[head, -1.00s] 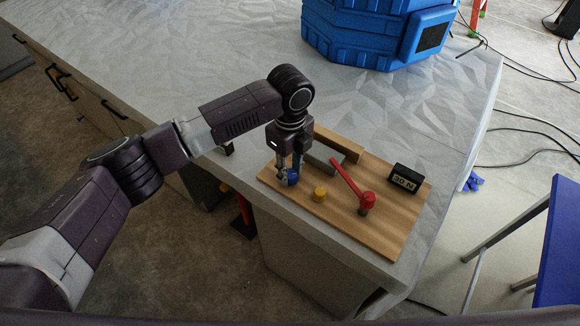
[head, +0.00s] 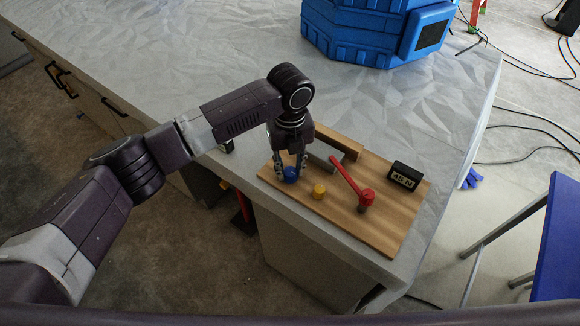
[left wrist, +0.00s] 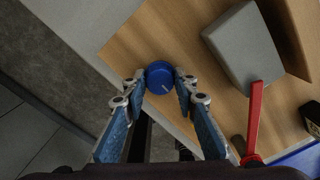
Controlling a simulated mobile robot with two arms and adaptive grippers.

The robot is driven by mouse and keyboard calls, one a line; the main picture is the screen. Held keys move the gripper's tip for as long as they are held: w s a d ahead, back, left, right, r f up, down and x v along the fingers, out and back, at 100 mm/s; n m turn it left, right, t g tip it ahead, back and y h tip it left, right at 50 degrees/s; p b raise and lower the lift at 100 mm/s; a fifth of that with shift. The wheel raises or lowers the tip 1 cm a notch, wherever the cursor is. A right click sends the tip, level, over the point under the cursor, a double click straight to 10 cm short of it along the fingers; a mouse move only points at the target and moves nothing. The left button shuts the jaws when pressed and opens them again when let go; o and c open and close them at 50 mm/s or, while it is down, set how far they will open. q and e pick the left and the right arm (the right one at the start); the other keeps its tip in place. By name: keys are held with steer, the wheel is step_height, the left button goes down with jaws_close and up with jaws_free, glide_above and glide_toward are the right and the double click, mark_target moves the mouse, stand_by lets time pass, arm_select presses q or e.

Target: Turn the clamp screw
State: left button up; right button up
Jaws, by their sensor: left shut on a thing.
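A round blue knob (head: 291,174), which looks like the clamp screw's head, sits at the left end of a wooden board (head: 385,232). In the left wrist view the blue knob (left wrist: 158,72) has a pale mark on its lower right. My left gripper (head: 290,168) points down from above and is shut on the blue knob, with one finger on each side. The left gripper (left wrist: 160,82) shows both fingertips at the knob's sides in the left wrist view. A small black display (head: 404,177) on the board reads 45 N. My right gripper is not in view.
A yellow knob (head: 319,191) and a red lever (head: 350,181) stand right of the gripper. A grey block (left wrist: 241,45) and a wooden bar (head: 339,143) lie behind. A large blue case (head: 360,35) stands at the table's back. The grey tabletop (head: 150,50) is mostly clear.

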mark_target(290, 171)
arm_select(q)
steer(key=shift+w+r, duration=0.15)
steer(key=o, duration=0.9)
steer(key=shift+o, duration=1.3)
step_height(290, 171, up, 12)
